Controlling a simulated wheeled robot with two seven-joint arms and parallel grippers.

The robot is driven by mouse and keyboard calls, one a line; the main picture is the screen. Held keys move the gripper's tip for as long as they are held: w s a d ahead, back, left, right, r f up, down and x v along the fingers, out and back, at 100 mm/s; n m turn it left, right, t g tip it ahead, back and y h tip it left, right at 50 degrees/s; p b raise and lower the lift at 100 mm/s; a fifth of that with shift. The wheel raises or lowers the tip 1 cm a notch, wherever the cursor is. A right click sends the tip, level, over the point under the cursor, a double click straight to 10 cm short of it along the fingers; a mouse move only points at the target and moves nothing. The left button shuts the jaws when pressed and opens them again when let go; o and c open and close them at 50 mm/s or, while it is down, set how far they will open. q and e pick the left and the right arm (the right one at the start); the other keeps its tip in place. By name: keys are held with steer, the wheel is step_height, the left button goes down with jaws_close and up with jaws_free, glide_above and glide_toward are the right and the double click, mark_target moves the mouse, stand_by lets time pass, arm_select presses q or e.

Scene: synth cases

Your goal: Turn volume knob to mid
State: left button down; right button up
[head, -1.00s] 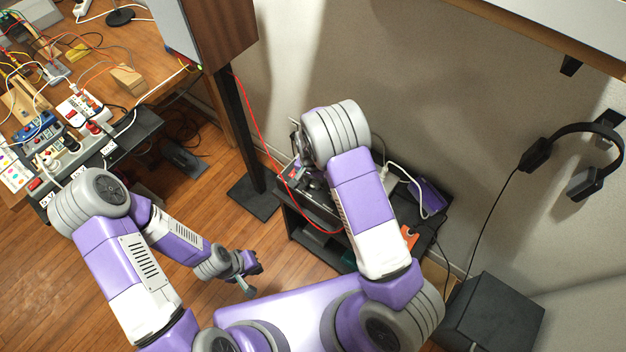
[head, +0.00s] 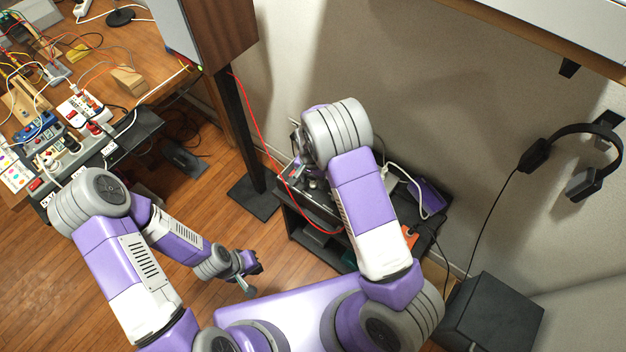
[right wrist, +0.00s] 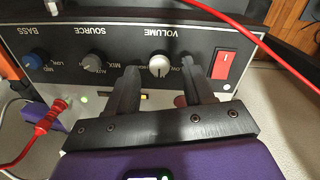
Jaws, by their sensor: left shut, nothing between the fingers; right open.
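In the right wrist view the amplifier panel (right wrist: 215,38) appears upside down. Its volume knob (right wrist: 160,66), pale-faced with a dark rim, sits below the word VOLUME. A LOW label is to its right; I cannot tell exactly where the knob points. My right gripper (right wrist: 162,76) is open, with one dark finger on each side of the knob in the picture. Contact with the knob cannot be made out. In the head view, my right arm largely hides the amplifier and that gripper. My left gripper (head: 248,276) is shut and empty, low over the floor, away from the amplifier.
A source knob (right wrist: 94,62), a blue bass knob (right wrist: 34,60) and a red power switch (right wrist: 224,65) share the panel. A red cable (head: 252,115) hangs over the shelf (head: 318,236). A speaker stand (head: 240,135) is left of it, and a cluttered bench (head: 150,45) is at upper left.

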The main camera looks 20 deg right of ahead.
mark_target(312, 183)
step_height(312, 183, up, 6)
steer(key=shift+a+r+p, duration=0.1)
steer(key=shift+p, duration=0.5)
